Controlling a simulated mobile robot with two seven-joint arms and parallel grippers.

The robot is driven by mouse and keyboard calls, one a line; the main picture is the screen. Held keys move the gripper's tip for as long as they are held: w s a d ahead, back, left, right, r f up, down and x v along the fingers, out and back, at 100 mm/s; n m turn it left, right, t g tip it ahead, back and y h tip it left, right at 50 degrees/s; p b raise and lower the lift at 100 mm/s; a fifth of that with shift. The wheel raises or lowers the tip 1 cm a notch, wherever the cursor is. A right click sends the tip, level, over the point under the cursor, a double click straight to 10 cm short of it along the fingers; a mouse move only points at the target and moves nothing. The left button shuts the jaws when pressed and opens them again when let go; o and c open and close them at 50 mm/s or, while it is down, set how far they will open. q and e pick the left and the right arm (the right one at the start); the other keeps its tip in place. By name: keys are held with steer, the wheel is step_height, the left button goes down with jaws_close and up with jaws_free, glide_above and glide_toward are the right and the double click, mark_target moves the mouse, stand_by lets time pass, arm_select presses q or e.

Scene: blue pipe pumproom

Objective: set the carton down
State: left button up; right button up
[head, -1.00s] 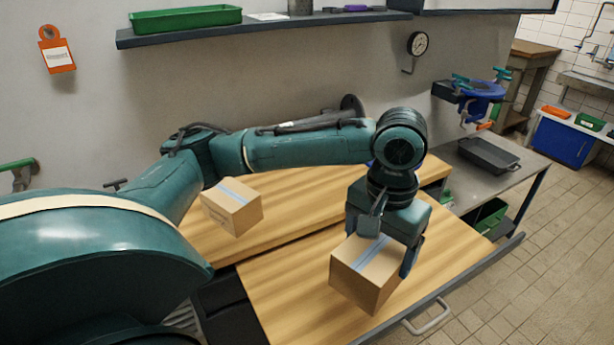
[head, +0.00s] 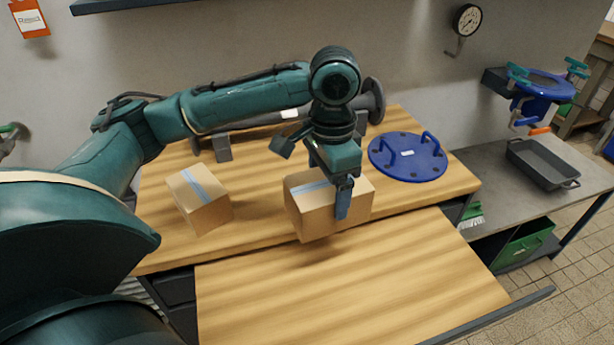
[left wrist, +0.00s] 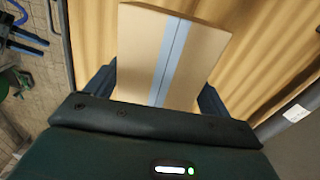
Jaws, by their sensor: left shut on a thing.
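My left gripper (head: 332,188) is shut on a brown carton (head: 308,212) with a pale blue tape strip, one finger showing on its near face. The carton hangs over the front edge of the wooden bench top (head: 258,240), and a shadow shows below it on the lower pull-out board (head: 350,290). It looks a little above the wood; the exact gap is hard to tell. In the left wrist view the carton (left wrist: 150,55) sits between both fingers. A second taped carton (head: 205,205) stands on the bench to the left. My right gripper is not in view.
A blue round flange with handles (head: 408,158) lies on the bench right of the held carton. A grey tray (head: 543,165) stands on the metal side table. A dark pipe piece lies behind my arm. The pull-out board is clear.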

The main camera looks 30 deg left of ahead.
mark_target(316, 171)
arm_select(q)
steer(key=a+m, duration=0.1)
steer(key=m, duration=0.1)
steer(key=w+a+m, duration=0.1)
steer(key=m, duration=0.1)
steer(key=a+m, duration=0.1)
steer(key=m, duration=0.1)
steer(key=shift+w+a+r, duration=0.1)
steer(key=shift+w, duration=0.1)
steer(key=w+a+m+b, duration=0.25)
steer(key=a+m, duration=1.15)
steer(key=m, duration=1.2)
steer(key=f, duration=0.9)
steer(key=shift+w, duration=0.35)
steer(key=shift+f, duration=0.1)
steer(key=o, duration=1.1)
steer(key=shift+c, duration=0.2)
